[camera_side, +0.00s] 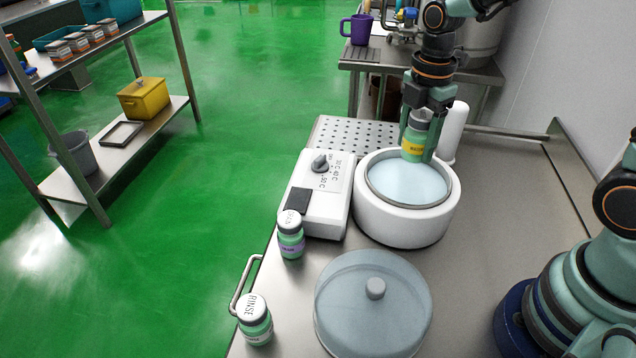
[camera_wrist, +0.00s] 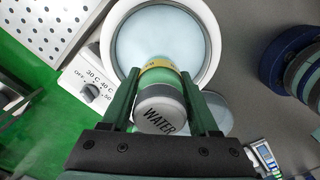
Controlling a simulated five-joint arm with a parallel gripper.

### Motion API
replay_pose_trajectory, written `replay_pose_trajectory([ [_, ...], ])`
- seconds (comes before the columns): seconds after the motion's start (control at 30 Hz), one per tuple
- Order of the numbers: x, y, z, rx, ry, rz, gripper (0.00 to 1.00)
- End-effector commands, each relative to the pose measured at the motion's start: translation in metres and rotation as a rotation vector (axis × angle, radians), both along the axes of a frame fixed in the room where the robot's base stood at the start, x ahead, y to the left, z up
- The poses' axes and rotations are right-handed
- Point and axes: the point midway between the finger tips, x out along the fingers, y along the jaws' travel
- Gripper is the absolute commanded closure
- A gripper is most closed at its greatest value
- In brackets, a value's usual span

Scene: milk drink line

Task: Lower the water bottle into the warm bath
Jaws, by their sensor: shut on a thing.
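The water bottle (camera_side: 414,138) is green with a yellow band and a grey cap. Its cap, marked WATER (camera_wrist: 160,110), faces the camera in the wrist view. My gripper (camera_side: 417,130) is shut on the bottle, with a finger on each side of it; it also shows in the wrist view (camera_wrist: 165,100). The warm bath (camera_side: 405,222) is a round white tub with pale blue water, seen in the wrist view too (camera_wrist: 212,45). The bottle is upright over the back part of the bath's opening. I cannot tell whether its base touches the water.
A control box (camera_side: 318,200) with a dial stands left of the bath. A bottle with a purple label (camera_side: 291,240) and a RINSE bottle (camera_side: 255,325) stand near the table's left edge. A clear round lid (camera_side: 345,300) lies in front of the bath. A white cylinder (camera_side: 454,130) stands behind it.

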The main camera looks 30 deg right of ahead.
Motion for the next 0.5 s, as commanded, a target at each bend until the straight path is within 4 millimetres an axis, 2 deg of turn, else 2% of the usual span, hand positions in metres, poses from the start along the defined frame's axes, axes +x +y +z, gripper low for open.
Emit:
replay_pose_trajectory([
  [0.5, -0.001, 0.0, -0.024, 0.0, 0.003, 0.0, 1.0],
])
